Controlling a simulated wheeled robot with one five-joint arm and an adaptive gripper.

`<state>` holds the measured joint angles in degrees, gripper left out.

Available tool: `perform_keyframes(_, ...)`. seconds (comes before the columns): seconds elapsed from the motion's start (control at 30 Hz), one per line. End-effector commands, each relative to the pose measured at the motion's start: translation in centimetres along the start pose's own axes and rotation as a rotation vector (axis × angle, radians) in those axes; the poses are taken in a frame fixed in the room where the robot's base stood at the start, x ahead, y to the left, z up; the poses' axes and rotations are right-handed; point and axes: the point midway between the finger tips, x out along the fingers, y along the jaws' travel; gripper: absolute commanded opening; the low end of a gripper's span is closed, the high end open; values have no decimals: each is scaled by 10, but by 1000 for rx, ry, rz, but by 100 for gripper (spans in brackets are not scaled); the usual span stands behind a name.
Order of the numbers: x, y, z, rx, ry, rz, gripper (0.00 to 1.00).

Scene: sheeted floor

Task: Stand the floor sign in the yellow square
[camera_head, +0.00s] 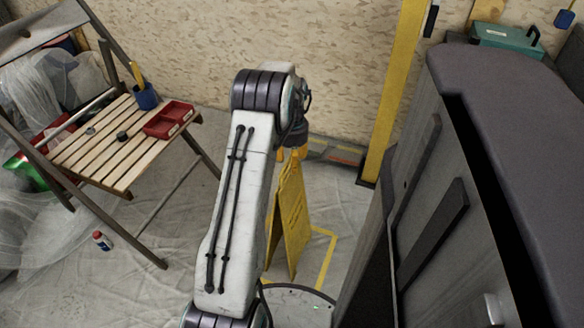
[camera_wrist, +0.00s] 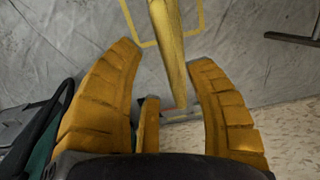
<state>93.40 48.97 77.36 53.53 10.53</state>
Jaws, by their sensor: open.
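The yellow floor sign (camera_head: 290,215) stands upright on the sheeted floor, below and partly behind my arm in the head view. The yellow square (camera_head: 326,262) is an outline on the floor around the sign's foot; part of it is hidden. In the wrist view the sign (camera_wrist: 172,50) shows nearly edge-on between my fingers, with the square's outline (camera_wrist: 201,20) on both sides of it. I cannot tell whether its whole foot is inside. My gripper (camera_wrist: 163,55) is open, its orange fingers spread either side of the sign's upper part, with gaps visible.
A wooden folding chair (camera_head: 113,145) with a red tray (camera_head: 168,120) and blue cup (camera_head: 146,96) stands left. A small bottle (camera_head: 101,240) is on the floor. A grey cabinet (camera_head: 440,200) is close on the right, beside a yellow post (camera_head: 395,95). The patterned wall is behind.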

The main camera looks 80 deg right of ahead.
Motion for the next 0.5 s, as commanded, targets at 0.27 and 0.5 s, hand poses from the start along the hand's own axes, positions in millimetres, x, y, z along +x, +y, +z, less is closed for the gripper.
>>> perform_keyframes(0.27,-37,0,0,0,1,0,49)
perform_keyframes(0.5,-47,0,0,0,-1,0,49)
